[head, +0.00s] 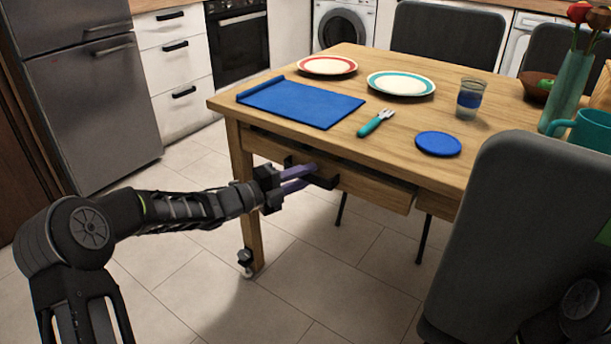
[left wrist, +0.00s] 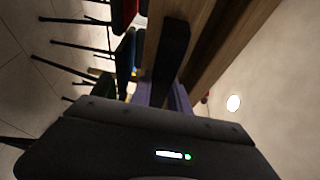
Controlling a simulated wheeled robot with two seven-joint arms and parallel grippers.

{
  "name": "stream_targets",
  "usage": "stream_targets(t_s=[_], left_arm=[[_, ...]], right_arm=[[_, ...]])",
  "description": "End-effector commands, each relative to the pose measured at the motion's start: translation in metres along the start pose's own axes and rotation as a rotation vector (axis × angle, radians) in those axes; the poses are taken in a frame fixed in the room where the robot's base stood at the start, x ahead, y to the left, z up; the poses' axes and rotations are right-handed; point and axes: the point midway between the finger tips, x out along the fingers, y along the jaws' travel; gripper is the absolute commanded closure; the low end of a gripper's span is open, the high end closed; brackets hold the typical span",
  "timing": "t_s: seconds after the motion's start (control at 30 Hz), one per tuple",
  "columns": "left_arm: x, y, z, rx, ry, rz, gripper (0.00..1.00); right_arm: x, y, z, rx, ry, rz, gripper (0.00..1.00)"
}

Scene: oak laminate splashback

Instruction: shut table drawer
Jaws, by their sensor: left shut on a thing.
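The wooden table (head: 215,105) has a drawer (head: 375,188) under its top, and the drawer front stands out a little from the table frame. A dark bar handle (head: 325,182) is on the drawer front; in the left wrist view the handle (left wrist: 173,50) runs up between wooden faces. My left gripper (head: 312,178), with purple fingers, is at the handle and shut on it. The fingers also show at the handle's lower end in the left wrist view (left wrist: 163,95). The fingertips are partly hidden there. My right gripper is not in view.
The tabletop holds a blue mat (head: 300,103), plates (head: 400,84), a fork (head: 376,122), a glass (head: 470,98), a blue coaster (head: 438,144) and a vase (head: 568,90). A grey chair (head: 510,230) stands close on the right. Floor tiles (head: 300,290) before the drawer are clear.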

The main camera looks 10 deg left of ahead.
Motion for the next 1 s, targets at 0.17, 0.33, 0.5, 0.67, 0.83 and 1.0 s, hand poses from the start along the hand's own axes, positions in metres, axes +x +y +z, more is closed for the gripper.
stream_targets(t_s=[0.17, 0.33, 0.5, 0.67, 0.83, 1.0], left_arm=[[0.001, 0.001, 0.001, 0.000, 0.000, 0.001, 1.00], [0.022, 0.002, 0.009, 0.001, 0.001, 0.000, 1.00], [0.042, 0.001, 0.018, 0.001, 0.000, 0.001, 1.00], [0.043, 0.000, 0.019, 0.000, -0.004, 0.002, 1.00], [0.043, 0.000, 0.019, 0.001, -0.004, 0.001, 0.73], [0.043, 0.000, 0.018, 0.000, -0.002, 0.002, 0.59]], right_arm=[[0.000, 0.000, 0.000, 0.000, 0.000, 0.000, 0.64], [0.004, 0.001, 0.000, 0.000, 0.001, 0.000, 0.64], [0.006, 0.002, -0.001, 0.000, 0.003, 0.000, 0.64], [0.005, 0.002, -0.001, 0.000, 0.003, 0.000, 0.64], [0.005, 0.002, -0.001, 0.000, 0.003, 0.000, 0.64], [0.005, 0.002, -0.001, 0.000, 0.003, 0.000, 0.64]])
